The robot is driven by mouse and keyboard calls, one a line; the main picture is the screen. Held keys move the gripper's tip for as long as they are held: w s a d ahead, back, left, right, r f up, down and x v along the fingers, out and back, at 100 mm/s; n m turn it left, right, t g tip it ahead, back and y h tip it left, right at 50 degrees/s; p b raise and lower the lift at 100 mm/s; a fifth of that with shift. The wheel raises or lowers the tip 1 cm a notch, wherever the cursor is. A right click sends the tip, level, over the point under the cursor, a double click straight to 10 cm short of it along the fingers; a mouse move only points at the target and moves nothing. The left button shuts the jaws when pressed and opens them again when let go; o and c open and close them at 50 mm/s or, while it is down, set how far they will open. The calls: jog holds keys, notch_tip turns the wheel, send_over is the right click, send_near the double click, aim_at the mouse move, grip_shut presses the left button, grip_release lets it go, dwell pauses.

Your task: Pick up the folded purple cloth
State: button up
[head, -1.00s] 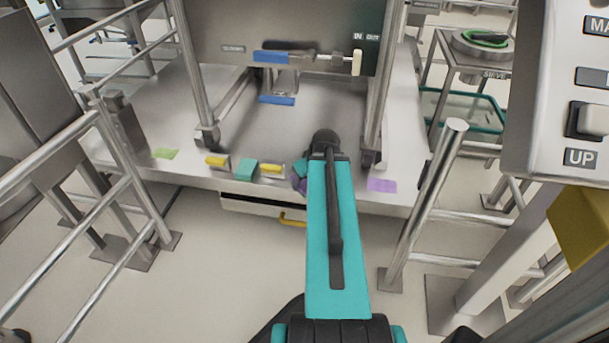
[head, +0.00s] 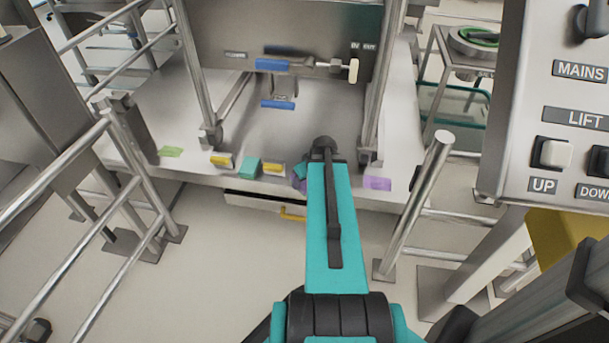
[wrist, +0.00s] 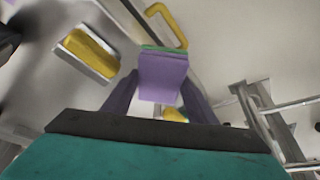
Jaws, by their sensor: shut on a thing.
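The folded purple cloth (wrist: 163,78) shows in the wrist view as a flat purple block with a green strip along its far edge. My gripper (wrist: 160,92) has its two dark fingers on either side of the cloth and is shut on it. In the head view, my teal and black arm hides most of the gripper. Only a small purple part (head: 299,184) shows at the arm's left side, near the bench's front edge. I cannot tell there whether it is cloth or finger.
The steel bench (head: 150,110) carries a flat purple patch (head: 378,183), a flat green patch (head: 171,152), a teal block (head: 250,168) and two yellow pieces in holders (head: 221,160) (head: 273,169). Metal posts rise on both sides. A control panel (head: 560,110) stands at right. Floor is clear in front.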

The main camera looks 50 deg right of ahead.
aim_at(305, 192)
jog(key=shift+s+a+r+p, duration=0.25)
jog(key=shift+s+a+p, duration=0.2)
jog(key=shift+p, duration=2.95)
jog(key=s+p, duration=0.1)
jog(key=p, duration=0.2)
jog(key=shift+a+p, duration=0.35)
jog(key=shift+p, duration=0.05)
jog(key=shift+s+a+f, duration=0.15)
jog(key=shift+s+a, duration=0.1)
jog(key=shift+a, duration=0.05)
jog(key=shift+s+a, duration=0.8)
jog(key=shift+s, duration=0.05)
jog(key=shift+s+a+r+p, duration=0.2)
jog(key=shift+s+r+p, duration=0.1)
jog(key=shift+p, duration=0.45)
jog(key=shift+s+a+f+p, duration=0.1)
jog(key=shift+s+a+p, duration=0.45)
jog(key=shift+p, duration=0.4)
jog(key=shift+w, duration=0.1)
